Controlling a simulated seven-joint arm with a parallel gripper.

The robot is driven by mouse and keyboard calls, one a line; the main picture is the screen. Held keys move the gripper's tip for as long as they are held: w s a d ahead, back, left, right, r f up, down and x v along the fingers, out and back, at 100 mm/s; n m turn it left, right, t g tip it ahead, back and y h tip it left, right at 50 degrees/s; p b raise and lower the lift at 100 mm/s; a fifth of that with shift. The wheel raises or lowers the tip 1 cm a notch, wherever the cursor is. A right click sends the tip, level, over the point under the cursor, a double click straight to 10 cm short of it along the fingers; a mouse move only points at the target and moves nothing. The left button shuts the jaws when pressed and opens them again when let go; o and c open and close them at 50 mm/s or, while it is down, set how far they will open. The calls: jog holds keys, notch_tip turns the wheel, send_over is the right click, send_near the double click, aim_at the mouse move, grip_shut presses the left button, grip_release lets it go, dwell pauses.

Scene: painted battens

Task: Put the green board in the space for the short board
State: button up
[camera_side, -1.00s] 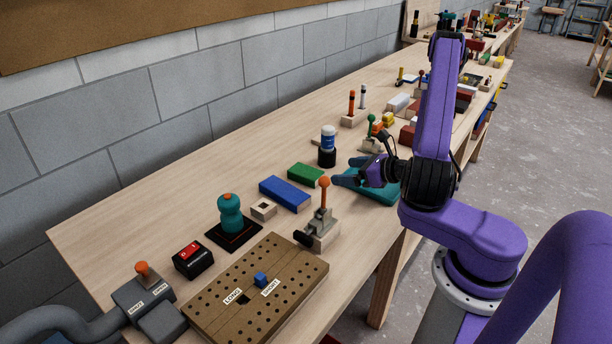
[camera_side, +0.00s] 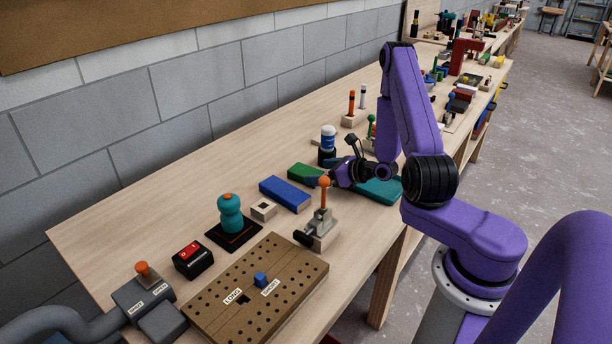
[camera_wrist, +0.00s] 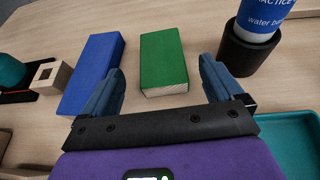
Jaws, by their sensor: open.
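The green board (camera_side: 304,172) lies flat on the bench beside a longer blue board (camera_side: 285,194). In the wrist view the green board (camera_wrist: 164,62) lies ahead of and between the two fingers of my gripper (camera_wrist: 161,88), with the blue board (camera_wrist: 94,72) to its left. My gripper is open and empty, and touches neither board as far as I can see. In the side view my gripper (camera_side: 322,181) is just right of the green board, partly covering its near end. A pegboard (camera_side: 228,308) at the front carries LONG and SHORT labels and a small blue block (camera_side: 261,280) between them.
An orange-knobbed toggle clamp (camera_side: 323,215) stands between my gripper and the pegboard. A water bottle in a black holder (camera_side: 328,146) stands behind the green board. A teal tray (camera_side: 378,190) lies under my wrist. A small wooden block (camera_side: 264,210) and teal-knobbed stand (camera_side: 231,218) are left.

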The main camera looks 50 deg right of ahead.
aim_at(307, 171)
jog(key=shift+x, duration=2.8)
jog(key=shift+d, duration=0.1)
jog(key=c, duration=1.2)
jog(key=shift+r, duration=0.15)
jog(key=shift+r, duration=0.55)
jog(key=shift+s+a+r, duration=2.15)
jog(key=shift+s+r, duration=3.55)
jog(key=shift+s, duration=0.85)
jog(key=w+a+r+n+y, duration=0.1)
jog(key=w+a+r, duration=0.1)
jog(key=a, duration=0.2)
jog(key=w+a+r+y, duration=0.1)
jog(key=w+a+r, duration=0.1)
jog(key=a+r, duration=0.1)
jog(key=w+a+r+n+y, duration=0.1)
jog(key=w+a+r, duration=0.1)
jog(key=a, duration=0.3)
jog(key=shift+w+a+r+n, duration=0.1)
jog(key=shift+a+r+n, duration=0.2)
jog(key=shift+r, duration=0.4)
jog(key=shift+g, duration=0.3)
